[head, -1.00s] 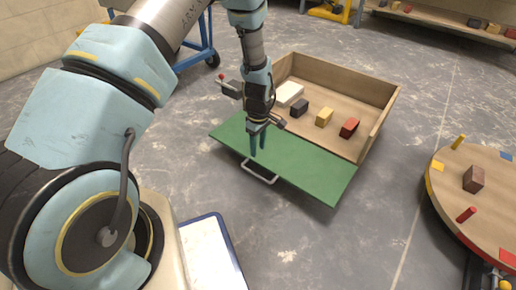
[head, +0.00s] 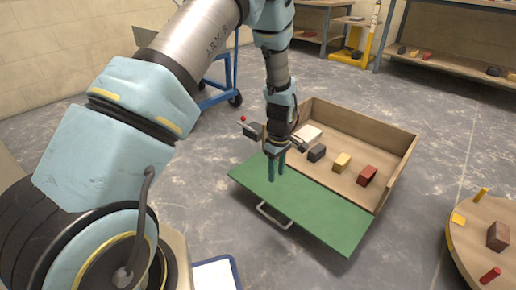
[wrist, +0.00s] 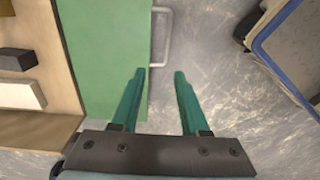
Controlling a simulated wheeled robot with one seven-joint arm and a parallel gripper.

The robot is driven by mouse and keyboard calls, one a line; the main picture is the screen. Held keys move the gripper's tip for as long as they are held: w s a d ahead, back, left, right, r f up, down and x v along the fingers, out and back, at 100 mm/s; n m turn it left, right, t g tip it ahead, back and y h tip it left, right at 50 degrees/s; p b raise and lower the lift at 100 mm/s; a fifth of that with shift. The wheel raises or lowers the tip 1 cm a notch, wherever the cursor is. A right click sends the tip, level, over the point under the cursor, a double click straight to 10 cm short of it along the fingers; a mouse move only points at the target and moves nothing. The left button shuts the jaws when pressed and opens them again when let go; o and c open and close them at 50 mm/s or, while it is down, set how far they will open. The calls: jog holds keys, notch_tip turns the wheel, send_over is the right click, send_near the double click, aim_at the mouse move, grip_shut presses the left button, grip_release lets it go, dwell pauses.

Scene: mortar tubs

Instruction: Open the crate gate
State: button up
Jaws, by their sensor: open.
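The wooden crate (head: 402,163) stands on the floor, open at the top. Its green gate (head: 315,212) slopes or lies outward from the crate's near side, with a metal handle (head: 272,217) at its outer edge. The gate and handle (wrist: 165,38) also show in the wrist view. My gripper (head: 275,177) points down over the gate, behind the handle in the head view. In the wrist view my gripper (wrist: 160,72) is open and empty, one finger over the green panel and the other past its edge. I cannot tell its height above the gate.
In the crate lie a white block (head: 308,135), a dark block (head: 317,153), a yellow block (head: 342,162) and a red block (head: 367,175). A round table (head: 470,245) stands at the right. A blue-edged board (head: 215,275) is near my base.

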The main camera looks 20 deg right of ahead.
jog(key=w+a+r+m, duration=0.1)
jog(key=w+a+r, duration=0.2)
jog(key=a+r, duration=0.6)
jog(key=s+a+r+m+t, duration=0.1)
jog(key=s+a+r+m, duration=0.15)
jog(key=a+r, duration=0.4)
jog(key=s+a+r+m, duration=0.1)
jog(key=s+a+r, duration=0.2)
jog(key=a, duration=0.6)
jog(key=s+a+r+m+t, duration=0.1)
jog(key=s+a+r+m, duration=0.1)
jog(key=a+r, duration=0.35)
notch_tip(320, 180, up, 36)
jog(key=a+p, duration=0.2)
jog(key=p, duration=3.4)
jog(key=shift+s+a+f+p, duration=0.15)
jog(key=shift+s+f+p, duration=0.05)
jog(key=shift+s+p, duration=0.2)
